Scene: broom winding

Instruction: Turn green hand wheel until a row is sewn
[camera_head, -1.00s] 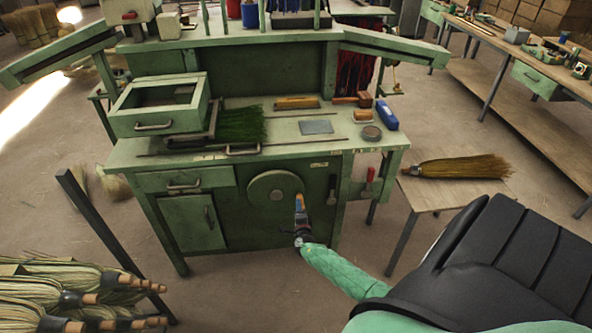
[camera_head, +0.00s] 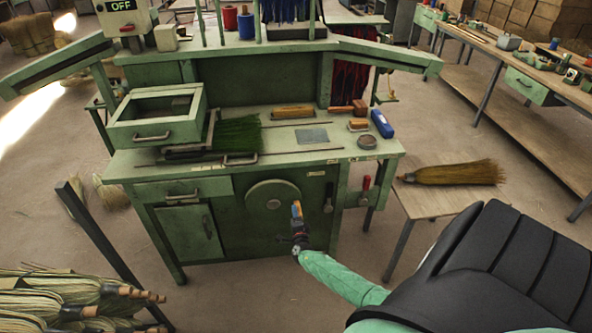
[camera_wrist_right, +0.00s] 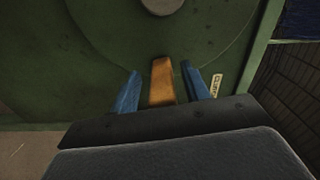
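The green hand wheel (camera_head: 262,196) is a round disc on the front of the green bench, with a grey hub in its middle. An orange-brown handle (camera_wrist_right: 161,82) sticks out from the wheel's lower right. My right gripper (camera_head: 297,210) is at this handle, with its blue fingers on either side of it. In the right wrist view, a gap shows between the handle and each finger of the gripper (camera_wrist_right: 163,90), so it is open around the handle. The wheel's lower rim is partly behind the gripper. My left gripper is not in view.
A control box (camera_head: 122,12) marked OFF stands at the bench's top left. Green bristles (camera_head: 237,134) lie on the bench top. A finished broom (camera_head: 455,172) lies on a small table at right. Broom bundles (camera_head: 50,300) lie at lower left, beside a dark bar (camera_head: 105,245).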

